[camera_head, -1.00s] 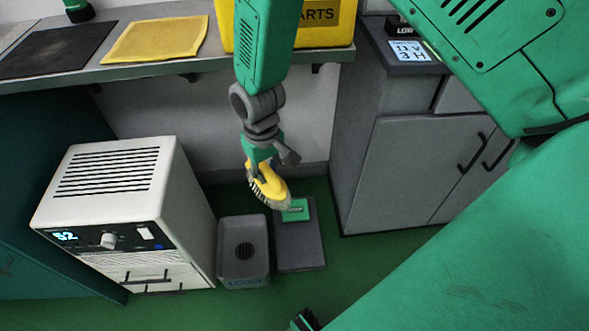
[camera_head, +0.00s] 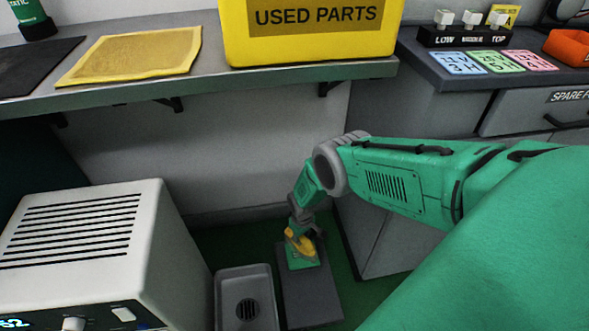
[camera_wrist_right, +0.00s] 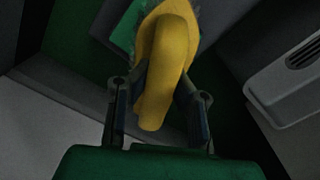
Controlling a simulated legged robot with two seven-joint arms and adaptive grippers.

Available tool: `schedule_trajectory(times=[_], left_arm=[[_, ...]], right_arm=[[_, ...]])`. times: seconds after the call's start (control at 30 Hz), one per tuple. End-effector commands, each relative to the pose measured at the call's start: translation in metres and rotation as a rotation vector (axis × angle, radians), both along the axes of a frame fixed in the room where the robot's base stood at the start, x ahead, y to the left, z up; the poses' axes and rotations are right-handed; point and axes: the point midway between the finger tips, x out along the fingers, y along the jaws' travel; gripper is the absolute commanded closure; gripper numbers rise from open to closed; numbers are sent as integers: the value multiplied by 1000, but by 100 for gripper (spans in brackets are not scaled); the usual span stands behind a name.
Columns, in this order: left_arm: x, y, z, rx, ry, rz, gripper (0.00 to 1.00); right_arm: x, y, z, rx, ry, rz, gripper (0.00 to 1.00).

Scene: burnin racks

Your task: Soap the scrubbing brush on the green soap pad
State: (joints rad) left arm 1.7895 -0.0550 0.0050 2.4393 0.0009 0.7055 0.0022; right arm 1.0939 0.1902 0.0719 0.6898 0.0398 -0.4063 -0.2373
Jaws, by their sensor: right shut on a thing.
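My right gripper (camera_head: 301,231) is shut on the yellow handle of the scrubbing brush (camera_head: 299,243). The brush also fills the middle of the right wrist view (camera_wrist_right: 165,55), with bristles showing at the edges of its head. The green soap pad (camera_head: 301,260) lies on the dark grey slab below, and the brush is over it. Part of the pad shows beside the brush head in the wrist view (camera_wrist_right: 126,27). Whether the bristles touch the pad is hidden. My left gripper is not in view.
A grey basin with a drain (camera_head: 247,274) stands left of the dark slab (camera_head: 312,299). A white box unit (camera_head: 85,236) is at lower left. A shelf above holds a yellow cloth (camera_head: 135,54) and a yellow used-parts bin (camera_head: 312,48). A grey cabinet (camera_head: 385,245) stands on the right.

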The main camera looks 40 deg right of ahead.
Motion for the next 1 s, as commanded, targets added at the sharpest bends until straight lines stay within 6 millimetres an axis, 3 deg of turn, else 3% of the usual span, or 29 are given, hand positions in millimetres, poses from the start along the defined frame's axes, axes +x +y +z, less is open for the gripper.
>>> schedule_trajectory(times=[0.27, 0.7, 1.0], left_arm=[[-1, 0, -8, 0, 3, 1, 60], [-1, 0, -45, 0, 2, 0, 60], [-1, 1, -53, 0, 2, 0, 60]], right_arm=[[-5, -11, -18, 4, -1, 1, 100], [-5, -9, -61, 3, -1, 1, 100], [-5, -9, -70, 5, -1, 1, 100]])
